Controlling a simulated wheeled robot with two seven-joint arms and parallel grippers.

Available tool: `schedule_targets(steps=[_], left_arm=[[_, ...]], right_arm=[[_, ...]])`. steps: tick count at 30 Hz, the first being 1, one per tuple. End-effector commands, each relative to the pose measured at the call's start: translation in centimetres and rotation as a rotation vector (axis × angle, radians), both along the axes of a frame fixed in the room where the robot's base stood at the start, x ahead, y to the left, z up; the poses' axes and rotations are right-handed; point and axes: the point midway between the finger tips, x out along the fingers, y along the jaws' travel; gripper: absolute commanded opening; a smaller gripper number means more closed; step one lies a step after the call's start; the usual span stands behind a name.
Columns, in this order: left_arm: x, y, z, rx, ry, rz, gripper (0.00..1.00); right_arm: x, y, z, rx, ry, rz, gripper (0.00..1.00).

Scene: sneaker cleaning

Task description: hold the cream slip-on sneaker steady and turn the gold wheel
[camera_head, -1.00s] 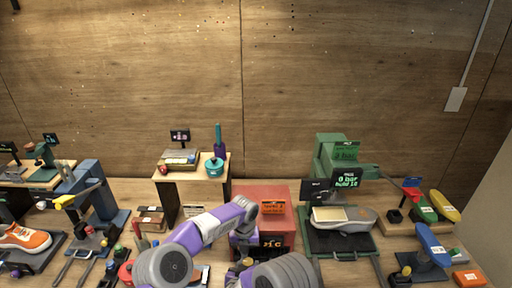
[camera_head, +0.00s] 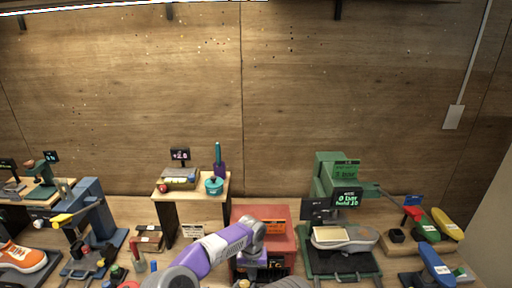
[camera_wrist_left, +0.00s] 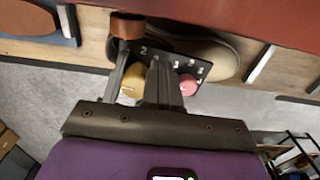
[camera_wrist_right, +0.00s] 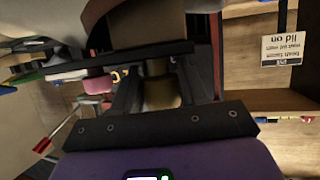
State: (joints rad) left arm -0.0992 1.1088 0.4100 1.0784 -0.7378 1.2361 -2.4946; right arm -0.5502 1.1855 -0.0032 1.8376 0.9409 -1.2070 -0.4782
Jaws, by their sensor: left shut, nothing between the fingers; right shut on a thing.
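A cream shoe (camera_wrist_left: 212,50), probably the slip-on sneaker, shows partly in the left wrist view, behind a black numbered panel. The gold wheel (camera_wrist_right: 161,92) sits between the fingers of my right gripper (camera_wrist_right: 163,78), which is shut on it. It also shows beside the left fingers (camera_wrist_left: 132,80) in the left wrist view. My left gripper (camera_wrist_left: 140,52) is shut and empty in front of the panel, close to a brown cylinder (camera_wrist_left: 127,25). In the head view my arms hide the wheel and the sneaker, and the fingertips do not show.
A pink knob (camera_wrist_left: 188,84) is close beside the gold wheel. A red machine (camera_head: 280,218) stands behind my arms. A green press (camera_head: 328,175) with a grey shoe (camera_head: 362,240) is to its right. A small wooden stand (camera_head: 205,190) and tools crowd the left.

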Motion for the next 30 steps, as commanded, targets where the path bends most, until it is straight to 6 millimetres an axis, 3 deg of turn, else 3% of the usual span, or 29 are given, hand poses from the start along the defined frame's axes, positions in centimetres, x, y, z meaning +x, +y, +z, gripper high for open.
schedule_targets(steps=[15,29,30], left_arm=[[0.4,0.4,5.5,0.003,-0.012,0.007,0.0],[0.5,0.6,6.1,0.005,-0.012,0.008,0.0],[0.5,0.6,6.1,0.005,-0.012,0.008,0.0]], right_arm=[[0.0,-0.3,0.0,-0.003,-0.003,-0.009,0.0],[0.0,-0.4,0.0,-0.005,-0.002,-0.01,0.0],[0.0,-0.4,0.0,-0.005,-0.002,-0.01,0.49]])
